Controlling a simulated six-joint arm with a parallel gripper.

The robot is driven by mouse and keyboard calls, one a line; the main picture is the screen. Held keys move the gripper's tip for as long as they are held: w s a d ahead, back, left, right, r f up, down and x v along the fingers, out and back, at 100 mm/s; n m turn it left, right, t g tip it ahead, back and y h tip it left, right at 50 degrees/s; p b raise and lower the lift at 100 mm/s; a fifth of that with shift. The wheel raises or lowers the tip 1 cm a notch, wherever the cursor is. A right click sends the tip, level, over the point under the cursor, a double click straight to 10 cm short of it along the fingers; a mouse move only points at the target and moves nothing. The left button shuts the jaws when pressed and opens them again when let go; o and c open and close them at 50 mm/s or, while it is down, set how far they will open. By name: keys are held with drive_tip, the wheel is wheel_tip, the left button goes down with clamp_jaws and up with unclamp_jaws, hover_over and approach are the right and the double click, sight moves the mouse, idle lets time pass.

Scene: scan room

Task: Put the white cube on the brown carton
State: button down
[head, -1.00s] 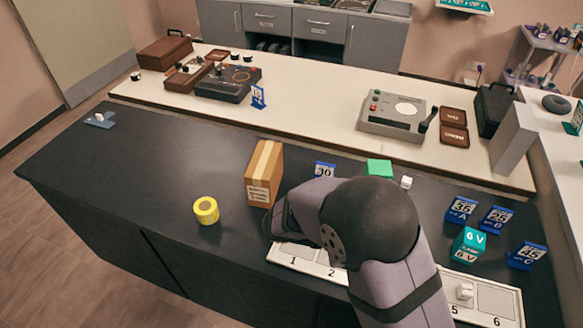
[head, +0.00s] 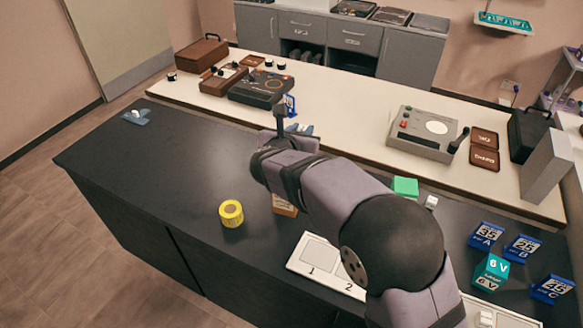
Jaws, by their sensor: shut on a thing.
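The brown carton (head: 284,205) stands on the dark counter, mostly hidden behind my arm; only a low part of it shows. A small white cube (head: 431,202) sits on the counter beside a green block (head: 405,187). My gripper (head: 283,122) is raised at the far end of my arm, above the counter and beyond the carton in the picture. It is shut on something. A small blue-grey piece shows beside it; I cannot tell whether this is the held thing. The fingertips are not clear.
A yellow roll (head: 231,213) stands left of the carton. A numbered white tray (head: 312,268) lies in front, partly covered by my arm. Blue signs (head: 486,236) and a teal 6V block (head: 491,271) stand at right. The counter's left part is mostly clear.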

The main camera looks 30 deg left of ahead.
drive_tip(key=shift+s+a+f+n+g+y, duration=0.15)
drive_tip(key=shift+s+a+f+n+y, duration=0.2)
drive_tip(key=shift+a+n+y, duration=0.25)
drive_tip(key=shift+s+a+f+n+g+y, duration=0.15)
drive_tip(key=shift+s+a+f+n+y, duration=0.1)
drive_tip(key=shift+a+f+n+y, duration=0.3)
drive_tip(key=shift+b, duration=0.85)
drive_tip(key=shift+r+y+b, duration=0.2)
drive_tip(key=shift+y+b, duration=0.15)
drive_tip(key=shift+y, duration=0.1)
drive_tip(key=shift+f, duration=4.95)
drive_tip(key=shift+f, duration=0.15)
drive_tip(key=c, duration=1.5)
unclamp_jaws()
